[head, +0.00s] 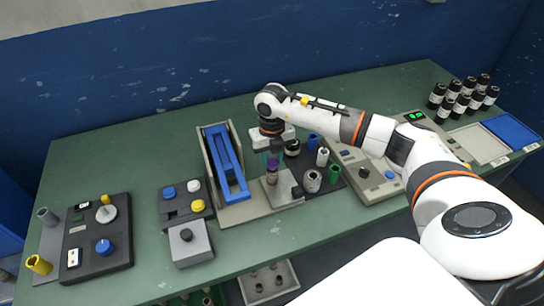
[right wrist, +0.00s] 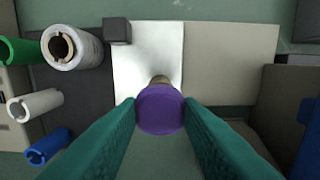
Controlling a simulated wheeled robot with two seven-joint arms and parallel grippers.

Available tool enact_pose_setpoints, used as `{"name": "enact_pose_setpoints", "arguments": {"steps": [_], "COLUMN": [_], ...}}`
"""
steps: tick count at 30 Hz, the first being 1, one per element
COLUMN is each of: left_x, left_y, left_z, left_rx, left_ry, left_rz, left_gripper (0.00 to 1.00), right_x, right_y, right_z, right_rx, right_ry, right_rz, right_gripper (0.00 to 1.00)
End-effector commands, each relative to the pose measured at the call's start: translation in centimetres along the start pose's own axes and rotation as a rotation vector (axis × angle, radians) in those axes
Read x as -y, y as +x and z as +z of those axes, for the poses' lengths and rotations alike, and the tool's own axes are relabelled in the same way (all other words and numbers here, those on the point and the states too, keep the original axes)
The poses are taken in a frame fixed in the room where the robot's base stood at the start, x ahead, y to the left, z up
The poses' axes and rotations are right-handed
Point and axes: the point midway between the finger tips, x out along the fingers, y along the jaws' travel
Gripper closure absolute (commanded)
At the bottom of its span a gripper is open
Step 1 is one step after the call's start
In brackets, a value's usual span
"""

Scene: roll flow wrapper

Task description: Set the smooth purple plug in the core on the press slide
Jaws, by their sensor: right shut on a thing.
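The purple plug (right wrist: 160,110) is between the teal fingertips of my right gripper (right wrist: 160,115), which is shut on it. In the head view the plug (head: 272,170) shows just below my right gripper (head: 271,157), upright over the press slide. The core (right wrist: 159,79) shows as a tan edge past the plug; most of it is hidden. In the head view the core (head: 271,180) stands on the pale metal press slide (head: 283,193). I cannot tell whether the plug is inside the core or just above it. My left gripper is out of view.
A blue-framed press (head: 225,165) stands left of the slide. A dark block (right wrist: 117,30) sits at the slide's edge. A dark rack with white, green, blue and grey-white rolls (head: 312,180) is close on the right. A control box (head: 366,172) stands beyond it.

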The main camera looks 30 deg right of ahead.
Motion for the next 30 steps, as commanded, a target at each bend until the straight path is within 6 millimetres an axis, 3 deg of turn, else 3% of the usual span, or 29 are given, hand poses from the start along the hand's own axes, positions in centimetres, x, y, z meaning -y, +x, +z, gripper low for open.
{"name": "enact_pose_setpoints", "arguments": {"steps": [30], "left_x": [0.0], "left_y": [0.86], "left_z": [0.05], "left_rx": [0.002], "left_ry": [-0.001], "left_rz": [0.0], "left_gripper": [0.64], "right_x": [0.0], "right_y": [1.01], "right_z": [0.01], "right_rx": [0.0], "right_ry": [0.0], "right_rz": [0.0], "right_gripper": [0.89]}}
